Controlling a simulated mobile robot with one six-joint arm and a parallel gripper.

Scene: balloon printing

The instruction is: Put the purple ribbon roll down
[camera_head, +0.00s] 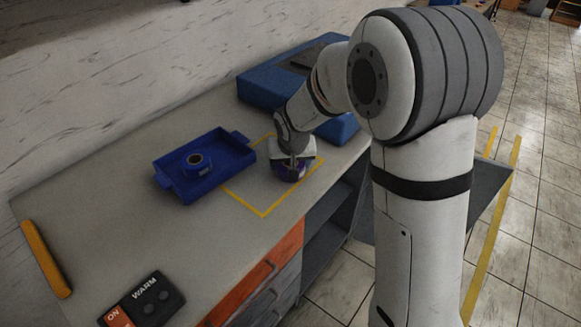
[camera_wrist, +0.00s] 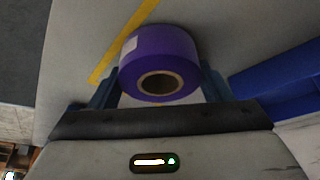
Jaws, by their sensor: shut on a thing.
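The purple ribbon roll (camera_wrist: 158,52) sits between the two fingers of my gripper (camera_wrist: 160,85) in the wrist view. Its round core hole faces the camera, and a small pale label shows on its left side. My gripper is shut on the roll. In the head view the roll (camera_head: 289,173) is partly hidden under my gripper (camera_head: 291,160), over the yellow taped square (camera_head: 263,214) on the grey worktop. I cannot tell whether the roll touches the worktop.
A blue tray (camera_head: 168,184) with a dark blue ribbon roll (camera_head: 196,163) in it stands left of the square. A blue machine (camera_head: 262,87) is behind my arm. A control panel (camera_head: 145,300) and a yellow bar (camera_head: 46,259) lie at the near left. The worktop between is clear.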

